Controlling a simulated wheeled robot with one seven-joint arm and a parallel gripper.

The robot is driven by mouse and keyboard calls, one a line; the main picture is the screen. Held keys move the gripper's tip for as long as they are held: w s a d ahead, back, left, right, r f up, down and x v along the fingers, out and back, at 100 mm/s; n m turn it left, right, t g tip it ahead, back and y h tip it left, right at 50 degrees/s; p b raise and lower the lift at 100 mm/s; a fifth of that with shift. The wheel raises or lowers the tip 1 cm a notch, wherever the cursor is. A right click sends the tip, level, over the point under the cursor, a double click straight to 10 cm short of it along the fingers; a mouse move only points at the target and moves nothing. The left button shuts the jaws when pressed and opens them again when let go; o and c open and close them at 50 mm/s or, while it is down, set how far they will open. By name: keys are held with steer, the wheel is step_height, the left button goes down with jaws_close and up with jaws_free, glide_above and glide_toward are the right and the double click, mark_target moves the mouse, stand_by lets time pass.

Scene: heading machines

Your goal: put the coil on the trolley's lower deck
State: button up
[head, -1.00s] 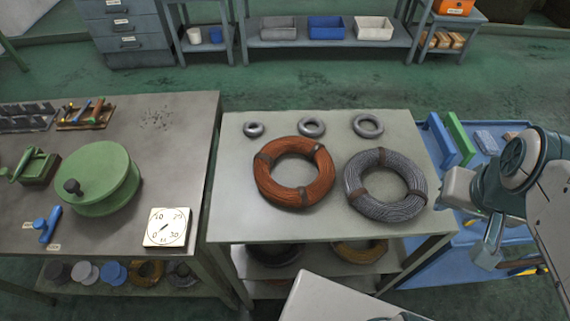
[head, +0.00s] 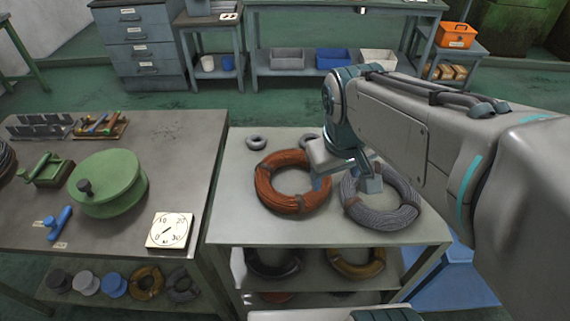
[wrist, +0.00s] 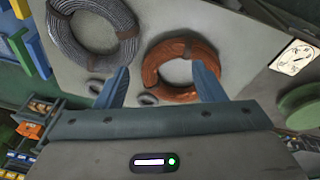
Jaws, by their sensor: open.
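A copper-coloured coil (head: 293,203) with dark bands lies flat on the grey rack's top (head: 235,225). A grey wire coil (head: 398,219) lies to its right, partly hidden by my arm. Both also show in the wrist view, the copper coil (wrist: 152,70) and the grey coil (wrist: 75,44). My gripper (head: 346,184) is open and empty above the rack top, near the gap between the two coils. In the wrist view my gripper (wrist: 160,82) has its fingers apart, with the copper coil beyond them. Which part is the trolley, I cannot tell; a blue platform (head: 452,285) shows low at right, mostly hidden.
Small grey rings (head: 256,143) lie behind the coils. The rack's lower shelf (head: 312,278) holds more coils. The left workbench (head: 130,232) carries a green wheel (head: 107,183) and a dial (head: 169,230). Green floor is open behind.

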mark_target(277, 195)
steer(key=w+a+f+n+g+b, duration=0.2)
steer(key=w+a+f+n, duration=0.2)
steer(key=w+a+n, duration=0.5)
steer(key=f, duration=0.4)
steer(key=a+f+m+p, duration=0.1)
steer(key=f, duration=0.4)
steer(key=s+a+f+m, duration=0.1)
steer(key=f, duration=0.3)
steer(key=shift+f, duration=0.2)
steer(key=shift+w+a+r, duration=0.1)
jaws_close()
